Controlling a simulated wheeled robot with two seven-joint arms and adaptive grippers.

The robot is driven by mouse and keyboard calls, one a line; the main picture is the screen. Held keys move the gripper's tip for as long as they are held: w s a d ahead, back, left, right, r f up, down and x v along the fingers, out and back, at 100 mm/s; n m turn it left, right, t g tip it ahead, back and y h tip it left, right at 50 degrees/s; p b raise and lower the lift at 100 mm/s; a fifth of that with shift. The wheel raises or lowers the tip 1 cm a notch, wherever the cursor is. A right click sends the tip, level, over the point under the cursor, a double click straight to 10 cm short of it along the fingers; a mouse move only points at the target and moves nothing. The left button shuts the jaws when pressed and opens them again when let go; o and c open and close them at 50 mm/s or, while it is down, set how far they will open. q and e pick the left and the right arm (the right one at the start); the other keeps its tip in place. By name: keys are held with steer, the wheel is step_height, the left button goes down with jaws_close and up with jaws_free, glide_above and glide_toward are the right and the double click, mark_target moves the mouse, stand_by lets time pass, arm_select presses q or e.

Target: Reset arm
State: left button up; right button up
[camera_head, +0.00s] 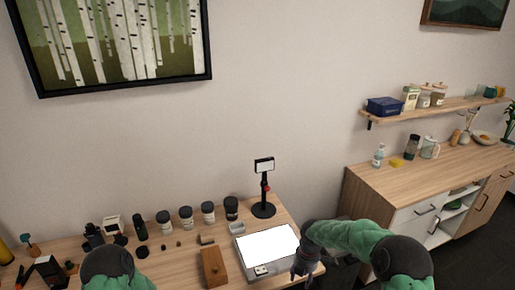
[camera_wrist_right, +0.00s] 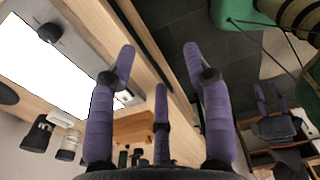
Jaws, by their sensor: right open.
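My right gripper (camera_head: 303,270) is low at the front right of the wooden table, beside the right edge of the white-topped box. In the right wrist view its purple fingers (camera_wrist_right: 160,68) are spread apart with nothing between them. My left arm comes in at the bottom left of the head view, but its gripper is not seen there. In the right wrist view, a dark hand with purple fingers (camera_wrist_right: 270,108) at the far right looks like my left gripper; it is too small to tell its state.
The white-topped box (camera_head: 268,245) and a wooden block (camera_head: 214,267) lie on the table (camera_head: 185,262). A wooden cabinet (camera_head: 400,190) stands at right.

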steer(key=s+a+f+m+y+b, duration=0.1)
steer(key=s+a+f+m+y, duration=0.15)
steer(key=s+f+m, duration=0.5)
steer(key=s+a+f+m+y+b, duration=0.1)
steer(key=s+a+f+m, duration=0.2)
steer(key=s+f+m, duration=0.4)
steer(key=s+f+m+b, duration=0.1)
steer(key=s+f+m, duration=0.1)
steer(key=s+m, duration=0.3)
steer(key=s+f+m+b, duration=0.1)
steer(key=s+f+m, duration=0.2)
steer(key=s+m, duration=0.3)
steer(key=s, duration=0.4)
steer(key=shift+s+a+f, duration=0.25)
steer(key=shift+s, duration=0.05)
